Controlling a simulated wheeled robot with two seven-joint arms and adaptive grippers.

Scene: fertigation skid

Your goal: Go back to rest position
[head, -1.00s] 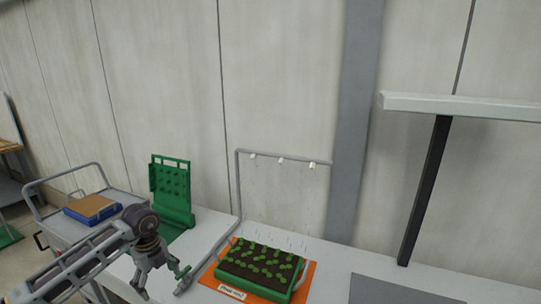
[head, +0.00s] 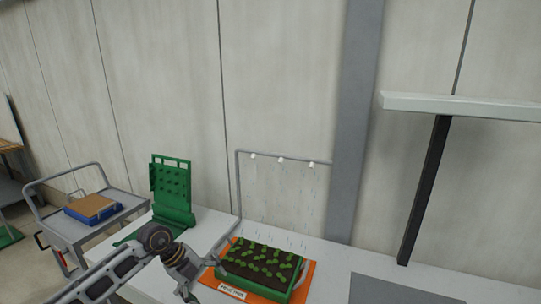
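My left arm comes in from the lower left, and its gripper (head: 202,276) is open, with its fingers apart and nothing seen between them. It is over the white bench, just left of the green seedling tray (head: 262,287). Whether a fingertip touches the tray or the pipe base there cannot be told. My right gripper is out of view.
The tray stands on an orange mat (head: 310,270) under a grey spray pipe (head: 238,190) with nozzles dripping water. A green perforated panel (head: 171,182) stands behind my arm. A cart (head: 75,228) with a blue box (head: 93,209) is at left. A dark post (head: 424,190) rises at right.

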